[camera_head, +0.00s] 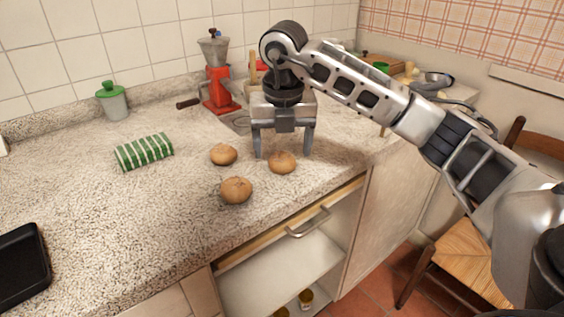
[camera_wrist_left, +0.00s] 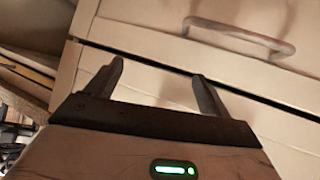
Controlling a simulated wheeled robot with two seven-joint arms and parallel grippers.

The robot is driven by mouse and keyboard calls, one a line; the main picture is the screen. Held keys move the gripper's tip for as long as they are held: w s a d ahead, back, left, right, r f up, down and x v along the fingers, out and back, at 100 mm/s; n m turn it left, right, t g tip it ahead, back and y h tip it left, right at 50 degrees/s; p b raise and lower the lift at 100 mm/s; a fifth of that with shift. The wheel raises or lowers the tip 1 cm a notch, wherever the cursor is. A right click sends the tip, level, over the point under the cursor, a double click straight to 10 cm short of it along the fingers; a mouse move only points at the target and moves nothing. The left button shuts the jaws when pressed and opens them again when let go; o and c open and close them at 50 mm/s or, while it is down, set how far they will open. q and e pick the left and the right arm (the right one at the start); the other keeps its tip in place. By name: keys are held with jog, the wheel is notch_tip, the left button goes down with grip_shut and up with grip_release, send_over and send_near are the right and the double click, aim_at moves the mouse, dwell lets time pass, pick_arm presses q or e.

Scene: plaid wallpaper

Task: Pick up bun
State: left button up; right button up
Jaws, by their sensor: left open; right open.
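Three round brown buns lie on the speckled counter (camera_head: 75,225) in the head view. One bun (camera_head: 282,162) is at the right, a second bun (camera_head: 223,154) is at the back left, and a third bun (camera_head: 236,190) is nearest the front. My right gripper (camera_head: 283,155) points down with its fingers apart, above or just behind the right bun. I cannot tell whether a finger touches it. My left gripper (camera_wrist_left: 160,75) shows only in the left wrist view, open and empty in front of a cabinet front.
A black tray (camera_head: 22,265) is at the left. A chair (camera_head: 465,262) stands right.

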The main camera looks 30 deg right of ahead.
jog(key=shift+w+f, duration=0.1)
jog(key=shift+f, duration=1.3)
jog(key=c, duration=1)
jog(key=shift+c, duration=0.3)
jog(key=shift+r, duration=0.15)
